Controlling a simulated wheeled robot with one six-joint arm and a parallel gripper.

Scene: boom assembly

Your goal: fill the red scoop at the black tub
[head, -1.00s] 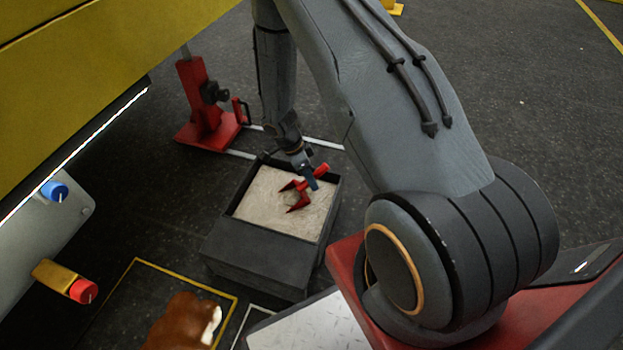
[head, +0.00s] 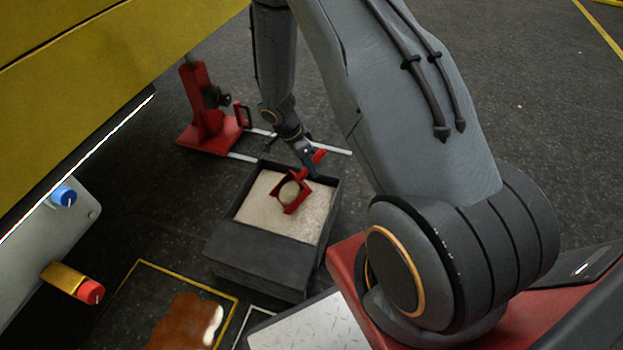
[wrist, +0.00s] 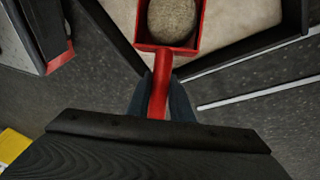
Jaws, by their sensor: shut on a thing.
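The red scoop (head: 291,191) is over the pale material in the black tub (head: 255,262) in the head view. A rounded, sandy-coloured heap or lump (head: 289,191) sits inside its square bowl. My gripper (head: 309,163) is shut on the scoop's red handle near the tub's far rim. In the wrist view the scoop (wrist: 200,38) shows at the top with the lump (wrist: 172,20) in it, and the handle runs down between my gripper's fingers (wrist: 160,95). I cannot tell whether the bowl's underside touches the pale material.
A red stand (head: 203,125) with a black knob is behind the tub. A yellow and grey machine body with a blue knob (head: 65,195) and a red knob (head: 91,292) is at the left. A brown and white thing (head: 187,325) is at the front.

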